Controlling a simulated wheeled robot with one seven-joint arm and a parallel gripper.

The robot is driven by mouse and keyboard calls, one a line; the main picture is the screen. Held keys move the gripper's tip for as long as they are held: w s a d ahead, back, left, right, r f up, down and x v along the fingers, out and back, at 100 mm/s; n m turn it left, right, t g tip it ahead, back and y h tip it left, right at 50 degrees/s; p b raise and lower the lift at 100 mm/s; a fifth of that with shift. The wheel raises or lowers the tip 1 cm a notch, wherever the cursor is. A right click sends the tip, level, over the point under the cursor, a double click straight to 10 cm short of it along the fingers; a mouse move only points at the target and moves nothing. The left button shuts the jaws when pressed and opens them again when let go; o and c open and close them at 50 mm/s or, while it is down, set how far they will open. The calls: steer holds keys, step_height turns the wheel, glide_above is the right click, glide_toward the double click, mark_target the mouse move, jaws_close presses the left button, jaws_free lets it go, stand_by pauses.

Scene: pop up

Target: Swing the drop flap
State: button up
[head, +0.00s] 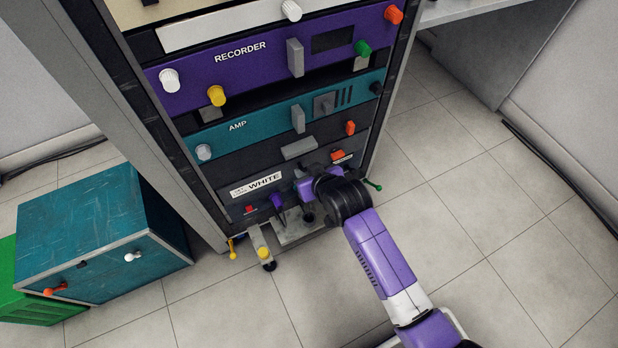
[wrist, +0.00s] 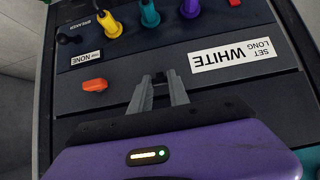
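A dark front panel (head: 262,172) sits low in the rack, labelled WHITE, with a grey bar handle (head: 299,148) at its upper edge. It looks closed, and I cannot tell for sure that it is the drop flap. The panel also shows upside down in the wrist view (wrist: 225,90). My gripper (head: 304,188) is in front of the lower panel, right of the label. In the wrist view its two grey fingers (wrist: 159,78) stand slightly apart with nothing visible between them. Contact with the panel cannot be told. The handle is not visible in the wrist view.
An orange knob (wrist: 95,85) sits beside the fingers. A teal cabinet (head: 90,235) stands left of the rack. The floor at right (head: 480,220) is clear.

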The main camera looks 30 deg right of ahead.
steer(key=shift+r, duration=0.15)
jaws_close()
steer(key=shift+s+f, duration=0.85)
steer(key=shift+s, duration=0.3)
steer(key=shift+s+f, duration=0.95)
steer(key=shift+f, duration=0.25)
steer(key=shift+s+f+b, duration=0.25)
steer(key=shift+f+b, duration=0.15)
steer(key=shift+f, duration=0.15)
steer(key=shift+s+f+b, duration=0.25)
steer(key=shift+f+b, duration=0.1)
steer(key=shift+f, duration=0.25)
